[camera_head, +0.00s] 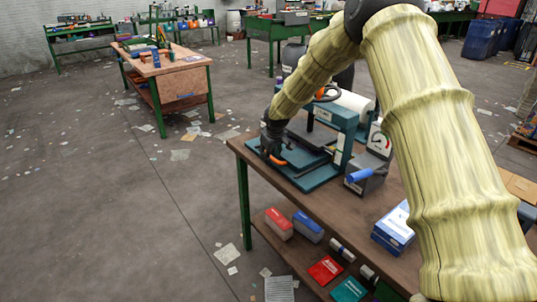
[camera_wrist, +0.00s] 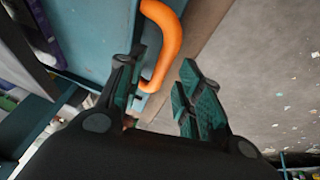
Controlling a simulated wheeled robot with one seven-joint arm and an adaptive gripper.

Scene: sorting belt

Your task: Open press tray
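The teal press (camera_head: 341,118) stands on the workbench. Its dark tray (camera_head: 313,158) lies low at its front over a teal base. An orange handle (camera_head: 278,161) is at the tray's near-left end. In the wrist view the curved orange handle (camera_wrist: 168,45) comes down beside the left finger, and its lower end is close to the space between the fingers. My gripper (camera_head: 268,147) is down at the handle. In the wrist view my gripper (camera_wrist: 158,92) has its two fingers clearly apart. Whether a finger touches the handle I cannot tell.
On the workbench (camera_head: 240,147), right of the press, stand a grey device with a blue handle (camera_head: 366,178), a dial gauge (camera_head: 380,141) and a blue-white box (camera_head: 394,228). Red and blue boxes sit on the lower shelf. The floor (camera_head: 120,220) to the left is open, with scattered paper.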

